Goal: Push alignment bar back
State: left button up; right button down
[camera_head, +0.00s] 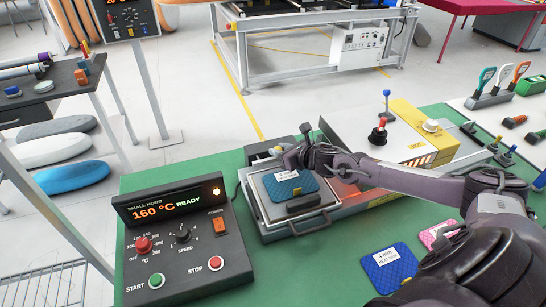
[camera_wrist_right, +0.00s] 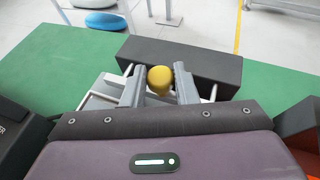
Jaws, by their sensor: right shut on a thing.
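A long dark bar (camera_wrist_right: 205,62), which looks like the alignment bar, lies across the green bench top in the right wrist view, with metal rods at its ends. A yellow knob (camera_wrist_right: 160,80) stands at its near side. My right gripper (camera_wrist_right: 160,88) has its two fingers on either side of this knob and is shut on it. In the head view my right gripper (camera_head: 292,157) reaches over the back of the small press tray (camera_head: 262,212), beside the dark bar (camera_head: 258,153). The gripper and arm hide part of the bar. My left gripper is not in view.
A blue textured pad (camera_head: 283,187) lies in the tray, with a black handle block (camera_head: 303,203) at its front. A control box (camera_head: 183,245) reading 160 °C stands left. Blue (camera_head: 388,266) and pink (camera_head: 440,232) pads lie right.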

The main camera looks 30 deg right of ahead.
jog(key=shift+w+d+r, duration=0.1)
jog(key=shift+d+r, duration=0.05)
jog(key=shift+r, duration=0.05)
jog(key=c, duration=1.5)
grip_release()
jog(key=o, duration=0.3)
jog(key=shift+o, duration=0.3)
jog(key=shift+f, duration=0.15)
jog(key=b+v, duration=0.1)
jog(key=v, duration=0.6)
jog(key=shift+f, duration=0.1)
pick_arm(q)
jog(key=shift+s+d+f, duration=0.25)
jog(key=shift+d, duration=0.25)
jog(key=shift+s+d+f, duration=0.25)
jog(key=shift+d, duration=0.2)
pick_arm(e)
jog(key=shift+s+r, duration=0.2)
jog(key=shift+s, duration=0.15)
